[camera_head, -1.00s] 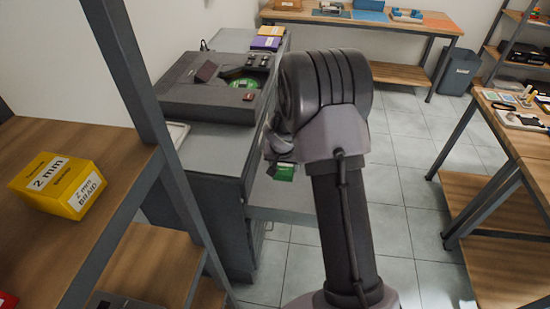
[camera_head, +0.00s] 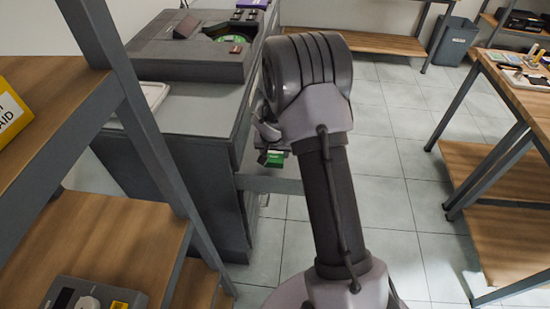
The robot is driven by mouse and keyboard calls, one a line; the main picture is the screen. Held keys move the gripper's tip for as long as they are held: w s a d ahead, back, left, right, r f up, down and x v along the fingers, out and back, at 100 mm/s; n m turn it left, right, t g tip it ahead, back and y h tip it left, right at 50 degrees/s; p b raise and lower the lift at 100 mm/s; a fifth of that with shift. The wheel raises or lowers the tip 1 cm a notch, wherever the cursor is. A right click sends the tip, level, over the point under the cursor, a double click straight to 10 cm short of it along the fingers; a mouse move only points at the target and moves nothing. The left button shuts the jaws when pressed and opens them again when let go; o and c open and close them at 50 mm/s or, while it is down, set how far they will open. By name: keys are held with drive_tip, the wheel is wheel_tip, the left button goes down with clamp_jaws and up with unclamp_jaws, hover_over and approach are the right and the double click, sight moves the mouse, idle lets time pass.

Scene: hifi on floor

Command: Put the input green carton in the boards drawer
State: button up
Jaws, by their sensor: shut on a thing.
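My gripper (camera_head: 268,143) is partly hidden behind my own arm and is shut on a small green carton (camera_head: 275,160). The carton shows just below the fingers, with a dark part at its left. It is at the right side of the grey cabinet (camera_head: 193,115), over or in an open drawer (camera_head: 265,184) that sticks out to the right. I cannot tell whether the carton touches the drawer. The drawer's inside is mostly hidden, and I see no readable label on it.
A dark machine with a green disc (camera_head: 228,33) stands on the cabinet. A shelf rack (camera_head: 110,245) with a grey post is close at left. A wooden workbench (camera_head: 515,90) is at right. Tiled floor (camera_head: 400,160) is clear between.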

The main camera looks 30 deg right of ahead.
wheel_tip(320, 180, down, 5)
drive_tip(key=shift+b, duration=1.2)
drive_tip(key=shift+f+b, duration=0.25)
drive_tip(key=shift+b, duration=0.05)
drive_tip(key=o, duration=1.5)
drive_tip(key=shift+c, duration=0.2)
drive_tip(key=shift+r, duration=0.15)
